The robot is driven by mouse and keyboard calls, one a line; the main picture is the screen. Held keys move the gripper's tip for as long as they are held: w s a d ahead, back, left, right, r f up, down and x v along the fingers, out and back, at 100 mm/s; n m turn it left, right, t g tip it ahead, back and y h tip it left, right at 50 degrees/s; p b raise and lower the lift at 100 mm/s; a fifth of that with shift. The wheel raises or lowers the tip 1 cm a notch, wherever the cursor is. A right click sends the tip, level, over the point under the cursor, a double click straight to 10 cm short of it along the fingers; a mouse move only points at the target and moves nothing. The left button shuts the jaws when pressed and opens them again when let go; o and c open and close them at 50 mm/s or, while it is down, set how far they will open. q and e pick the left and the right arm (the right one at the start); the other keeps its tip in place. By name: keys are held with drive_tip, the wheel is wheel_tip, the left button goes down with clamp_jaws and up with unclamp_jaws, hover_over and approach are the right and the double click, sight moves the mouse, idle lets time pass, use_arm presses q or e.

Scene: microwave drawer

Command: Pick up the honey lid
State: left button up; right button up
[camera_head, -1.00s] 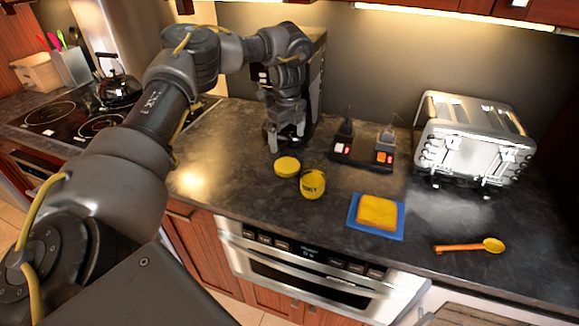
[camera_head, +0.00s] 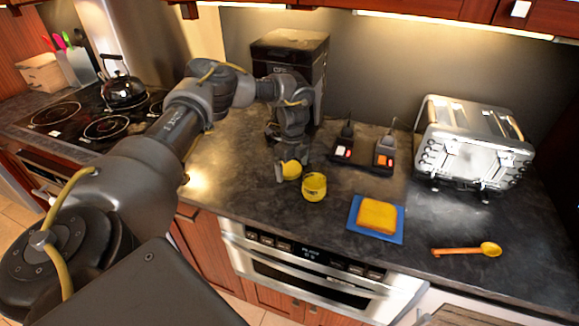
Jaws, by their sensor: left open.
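The yellow honey lid (camera_head: 292,171) lies on the dark countertop, just left of and behind the yellow honey jar (camera_head: 314,187). My left gripper (camera_head: 290,170) is open and low over the lid, with its fingers reaching down around it. One finger shows at the lid's left side; the far finger is partly hidden. I cannot tell if the fingers touch the lid. My right gripper is not in view.
A power strip (camera_head: 362,154), a toaster (camera_head: 472,145) and an orange spoon (camera_head: 466,250) are further right. A black coffee machine (camera_head: 300,68) stands behind my arm.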

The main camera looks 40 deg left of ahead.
sight(291, 173)
use_arm(q)
drive_tip(key=c, duration=1)
drive_tip(key=shift+c, duration=0.2)
drive_tip(key=shift+r+b, duration=0.45)
drive_tip(key=shift+b, duration=0.05)
drive_tip(key=r, duration=0.1)
drive_tip(key=s+r+b, duration=0.1)
drive_tip(key=d+r, duration=0.1)
drive_tip(key=r, duration=0.1)
drive_tip(key=shift+s+b, duration=0.25)
drive_tip(key=shift+b, duration=0.15)
drive_tip(key=s+d+r, duration=0.5)
drive_tip(key=s+r, duration=0.3)
drive_tip(key=s, duration=0.3)
drive_tip(key=shift+b, duration=0.3)
drive_tip(key=shift+d, duration=0.1)
